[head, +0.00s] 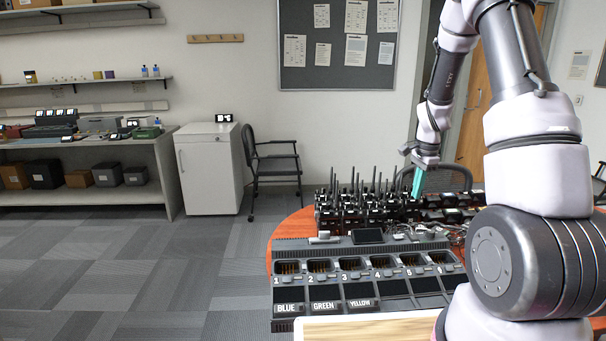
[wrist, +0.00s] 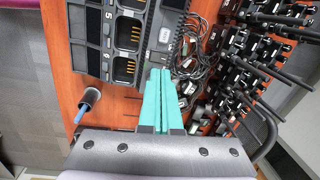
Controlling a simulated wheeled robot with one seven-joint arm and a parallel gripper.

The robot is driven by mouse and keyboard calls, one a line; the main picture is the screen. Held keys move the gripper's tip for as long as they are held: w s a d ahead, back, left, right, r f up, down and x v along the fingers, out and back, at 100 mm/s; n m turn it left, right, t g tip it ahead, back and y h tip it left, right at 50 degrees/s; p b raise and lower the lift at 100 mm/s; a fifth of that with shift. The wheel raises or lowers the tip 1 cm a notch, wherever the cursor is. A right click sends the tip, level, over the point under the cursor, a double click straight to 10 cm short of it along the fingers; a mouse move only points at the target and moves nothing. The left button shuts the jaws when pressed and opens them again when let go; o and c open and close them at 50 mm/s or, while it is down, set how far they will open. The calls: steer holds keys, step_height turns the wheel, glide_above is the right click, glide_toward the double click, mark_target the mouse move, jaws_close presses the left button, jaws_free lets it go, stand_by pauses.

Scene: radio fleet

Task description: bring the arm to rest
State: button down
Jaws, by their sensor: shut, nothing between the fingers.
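My gripper (head: 417,182) is raised over the right part of the round table, with its teal fingers pointing down. The wrist view shows the two teal fingers (wrist: 160,92) together with nothing between them. In that view they appear over the edge of the charger and some loose cables. In the head view my arm bends down from the top right, and its near links hide the right side of the table.
A multi-slot charger (head: 372,305) with numbered slots and BLUE, GREEN and YELLOW labels lies on the orange table (head: 290,229). Several black radios (head: 345,213) with upright antennas stand behind it. Cables (wrist: 187,70) lie beside it. A white cabinet (head: 210,170) and a chair (head: 272,172) are farther back.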

steer(key=s+a+r+n+t, duration=0.1)
steer(key=s+a+r+n, duration=0.2)
steer(key=r, duration=0.4)
steer(key=s+a+r+n+t+y, duration=0.1)
steer(key=s+a+r, duration=0.1)
steer(key=s+r, duration=0.35)
steer(key=s+a+r+n+t, duration=0.1)
steer(key=s+a+r+n, duration=0.15)
steer(key=r, duration=0.65)
steer(key=s+a+r+n+t, duration=0.1)
steer(key=s+a+r+n, duration=0.1)
steer(key=s, duration=0.5)
steer(key=s+a+r+n+t, duration=0.2)
steer(key=s+r, duration=0.3)
steer(key=s, duration=0.3)
steer(key=shift+s+a+n+y, duration=0.25)
steer(key=shift+a+n+y, duration=0.15)
steer(key=shift+a+n, duration=0.35)
